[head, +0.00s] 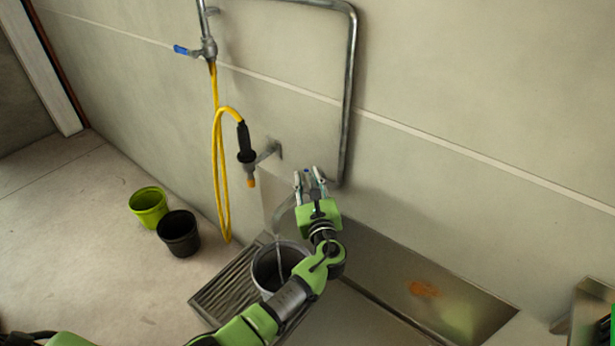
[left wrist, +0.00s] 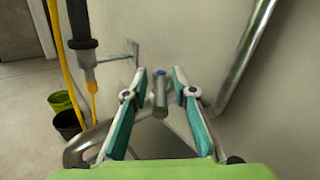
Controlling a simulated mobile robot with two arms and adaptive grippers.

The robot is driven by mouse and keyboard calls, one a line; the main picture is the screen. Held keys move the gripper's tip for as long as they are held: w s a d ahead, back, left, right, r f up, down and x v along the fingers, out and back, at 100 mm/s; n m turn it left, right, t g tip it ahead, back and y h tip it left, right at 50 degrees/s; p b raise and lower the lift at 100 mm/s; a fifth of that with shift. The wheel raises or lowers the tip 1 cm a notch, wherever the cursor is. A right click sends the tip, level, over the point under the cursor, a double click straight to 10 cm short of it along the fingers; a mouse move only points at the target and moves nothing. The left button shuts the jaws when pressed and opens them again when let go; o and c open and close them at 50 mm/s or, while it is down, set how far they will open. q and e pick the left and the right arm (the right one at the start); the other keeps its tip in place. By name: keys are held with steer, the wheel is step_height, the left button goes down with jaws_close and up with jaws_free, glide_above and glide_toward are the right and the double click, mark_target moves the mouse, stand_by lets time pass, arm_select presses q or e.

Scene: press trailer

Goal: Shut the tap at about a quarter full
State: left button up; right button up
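The tap stands at the wall above the sink, and its curved metal spout (head: 284,206) points down over a grey bucket (head: 258,268). A thin stream of water (head: 279,246) runs from the spout into the bucket. The water level inside is too dark to tell. My left gripper (head: 309,177) is at the tap's top, fingers open on either side of it. In the left wrist view, the tap's metal body (left wrist: 160,92) and a blue-marked part (left wrist: 190,91) show between the open fingers (left wrist: 159,72). I cannot tell whether a finger touches it. My right gripper is not in view.
A yellow hose (head: 217,160) with a black spray nozzle (head: 246,145) hangs left of the tap, under a blue-handled valve (head: 184,50). A bent metal pipe (head: 348,100) runs down the wall behind my gripper. Green (head: 148,205) and black (head: 179,234) pots stand on the floor.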

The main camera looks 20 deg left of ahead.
arm_select(q)
steer(key=shift+w+a, duration=0.15)
steer(key=shift+w, duration=0.15)
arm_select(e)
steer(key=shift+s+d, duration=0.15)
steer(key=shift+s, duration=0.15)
